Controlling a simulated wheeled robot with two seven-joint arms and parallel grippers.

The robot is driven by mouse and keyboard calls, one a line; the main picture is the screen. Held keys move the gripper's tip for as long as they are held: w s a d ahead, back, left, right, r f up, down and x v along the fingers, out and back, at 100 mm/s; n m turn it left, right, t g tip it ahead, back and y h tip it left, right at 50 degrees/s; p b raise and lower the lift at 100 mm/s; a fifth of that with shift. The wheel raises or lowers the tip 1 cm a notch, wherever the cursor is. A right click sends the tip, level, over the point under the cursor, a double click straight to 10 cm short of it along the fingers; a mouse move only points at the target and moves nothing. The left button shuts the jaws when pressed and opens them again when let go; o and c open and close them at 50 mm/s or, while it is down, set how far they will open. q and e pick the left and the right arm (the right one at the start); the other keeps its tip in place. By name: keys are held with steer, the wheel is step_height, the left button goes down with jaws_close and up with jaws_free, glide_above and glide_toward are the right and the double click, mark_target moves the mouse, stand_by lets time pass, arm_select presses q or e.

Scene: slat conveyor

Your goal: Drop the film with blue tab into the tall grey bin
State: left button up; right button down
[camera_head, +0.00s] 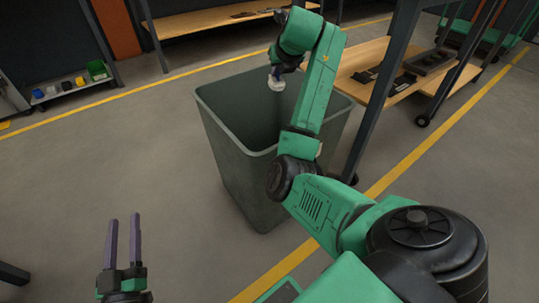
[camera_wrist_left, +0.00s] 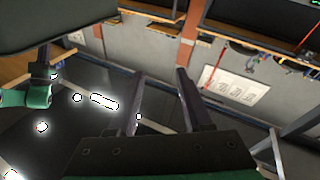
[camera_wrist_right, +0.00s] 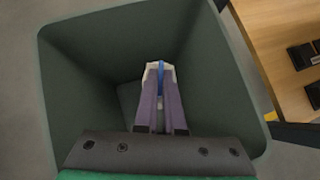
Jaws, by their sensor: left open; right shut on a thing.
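The tall grey bin (camera_head: 232,165) stands on the floor in the middle of the head view, its top open. My right gripper (camera_head: 275,73) is over its opening, shut on the film with blue tab (camera_head: 276,83), a small pale piece below the fingers. In the right wrist view the blue tab (camera_wrist_right: 161,75) shows between the fingertips, with the bin's inner walls (camera_wrist_right: 85,65) around and below. How far the film is above the rim is hard to tell. My left gripper (camera_head: 124,222) is open and empty at lower left, also in the left wrist view (camera_wrist_left: 160,75).
A wooden-topped bench (camera_head: 360,65) with dark parts stands just right of the bin. A low shelf (camera_head: 70,90) with small coloured bins is at far left. A yellow line (camera_head: 170,93) crosses the floor behind. The floor left of the bin is clear.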

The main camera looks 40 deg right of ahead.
steer(key=shift+f, duration=0.15)
steer(key=c, duration=0.9)
jaws_free()
steer(key=shift+c, duration=0.2)
arm_select(q)
steer(key=r, duration=0.1)
steer(key=w+r+t, duration=0.1)
steer(key=r, duration=0.1)
steer(key=shift+a+r, duration=0.15)
